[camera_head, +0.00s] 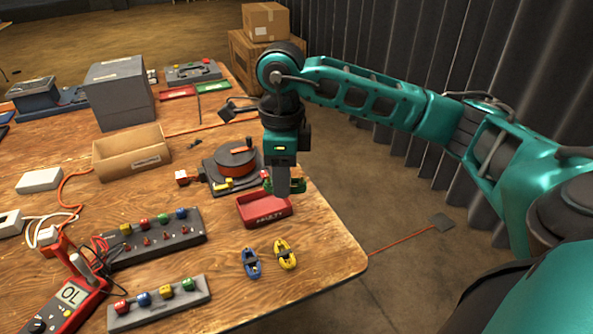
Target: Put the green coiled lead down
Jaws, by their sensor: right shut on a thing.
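The green coiled lead (268,184) shows partly behind the fingers of my right gripper (283,190), just above the far side of a red tray marked FAULTY (265,212). My right gripper points down and is shut on the green lead. The fingers hide much of the lead, and I cannot tell whether it touches the tray. A blue coiled lead (250,263) and a yellow coiled lead (285,254) lie on the table in front of the tray. My left gripper is not in view.
A dark reel device (231,165) stands close behind the tray. A cardboard box (131,152), a grey box (118,92), terminal strips (158,238) and a red multimeter (68,300) occupy the left. Bare wood (325,245) lies right of the tray, up to the table's edge.

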